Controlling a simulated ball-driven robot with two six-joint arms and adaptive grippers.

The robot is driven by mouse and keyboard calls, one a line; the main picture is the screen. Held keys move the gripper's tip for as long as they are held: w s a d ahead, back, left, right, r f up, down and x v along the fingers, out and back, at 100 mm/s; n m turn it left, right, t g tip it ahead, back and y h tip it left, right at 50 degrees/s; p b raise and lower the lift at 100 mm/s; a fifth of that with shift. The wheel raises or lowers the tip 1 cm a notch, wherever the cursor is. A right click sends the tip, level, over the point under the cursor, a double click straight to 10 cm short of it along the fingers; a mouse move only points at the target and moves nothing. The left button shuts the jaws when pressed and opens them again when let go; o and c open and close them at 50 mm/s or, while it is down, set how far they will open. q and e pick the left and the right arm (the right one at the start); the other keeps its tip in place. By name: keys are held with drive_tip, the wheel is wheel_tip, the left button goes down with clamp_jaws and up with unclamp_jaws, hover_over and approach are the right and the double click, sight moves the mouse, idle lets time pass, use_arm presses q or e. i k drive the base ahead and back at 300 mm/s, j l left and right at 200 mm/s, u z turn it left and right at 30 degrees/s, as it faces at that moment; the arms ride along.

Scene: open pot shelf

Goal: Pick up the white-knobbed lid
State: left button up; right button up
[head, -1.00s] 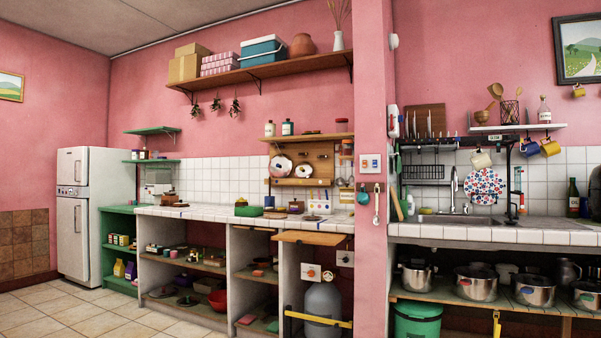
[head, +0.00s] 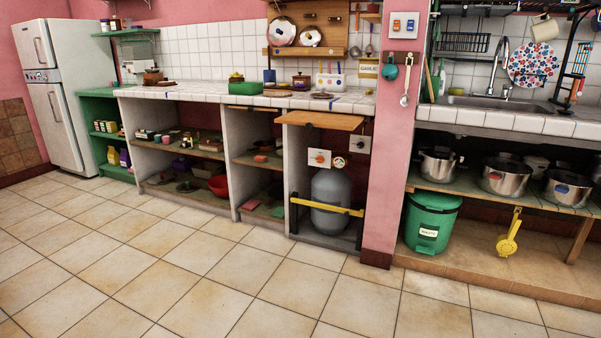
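I cannot make out a lid with a white knob for certain; the lids here are too small to tell their knobs. Steel pots stand on the open shelf under the right counter: a left pot (head: 440,166), a middle pot (head: 505,178) and a right pot (head: 567,189). Their tops are partly shaded by the counter. Two round pale pieces, which may be lids or plates, hang on the wooden wall rack: a larger one (head: 283,32) and a smaller one (head: 311,36). Neither of my grippers is in view.
The tiled floor (head: 200,270) in front is clear. A green bin (head: 430,222) and a hanging yellow utensil (head: 509,235) are below the pot shelf (head: 470,190). A pink pillar (head: 385,160) divides the counters. A grey gas cylinder (head: 330,200) stands behind a yellow bar.

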sight(322, 95)
drive_tip(key=i+j, duration=0.15)
drive_tip(key=i, duration=0.7)
drive_tip(key=i+j+u, duration=0.1)
drive_tip(key=i, duration=0.7)
drive_tip(key=j, duration=0.05)
